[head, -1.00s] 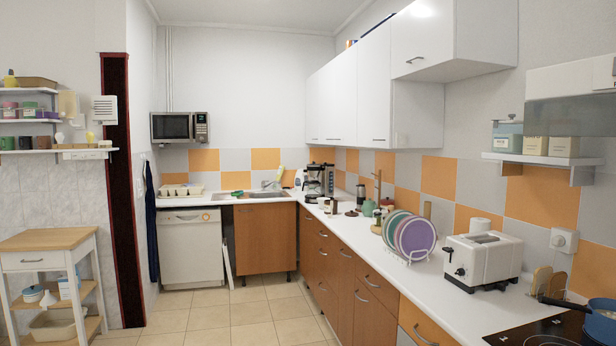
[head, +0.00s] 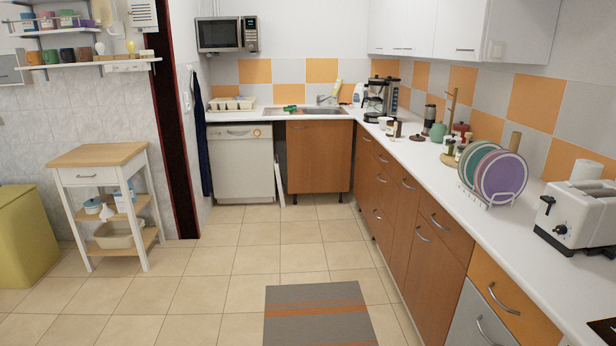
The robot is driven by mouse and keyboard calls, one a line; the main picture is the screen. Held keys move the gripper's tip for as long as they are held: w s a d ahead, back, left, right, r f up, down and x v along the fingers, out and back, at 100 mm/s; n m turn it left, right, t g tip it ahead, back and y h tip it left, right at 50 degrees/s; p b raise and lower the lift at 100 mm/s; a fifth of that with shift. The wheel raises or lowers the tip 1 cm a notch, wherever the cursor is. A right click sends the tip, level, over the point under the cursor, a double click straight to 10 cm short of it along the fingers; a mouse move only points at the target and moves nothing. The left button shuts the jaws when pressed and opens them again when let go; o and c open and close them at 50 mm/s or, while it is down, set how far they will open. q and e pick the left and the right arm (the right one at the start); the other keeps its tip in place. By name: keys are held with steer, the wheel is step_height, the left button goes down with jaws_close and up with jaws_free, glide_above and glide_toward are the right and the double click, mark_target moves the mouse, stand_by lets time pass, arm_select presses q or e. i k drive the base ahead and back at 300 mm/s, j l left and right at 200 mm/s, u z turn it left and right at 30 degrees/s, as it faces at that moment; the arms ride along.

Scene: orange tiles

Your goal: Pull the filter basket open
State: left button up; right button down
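A black and silver coffee maker (head: 390,92) stands far off on the counter, near the back right corner. A dark carafe shape shows at its left side. Its filter basket is too small to make out at this distance, and I cannot tell whether it is open or closed. Neither of my grippers is in view.
The white counter (head: 450,186) runs along the right, with a dish rack of plates (head: 502,176) and a toaster (head: 580,218) nearer me. A grey and orange mat (head: 318,312) lies on the tiled floor. A wooden-topped cart (head: 98,154) stands left. The middle floor is clear.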

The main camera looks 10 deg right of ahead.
mark_target(375, 89)
steer(key=i+z, duration=0.3)
steer(key=i, duration=2.2)
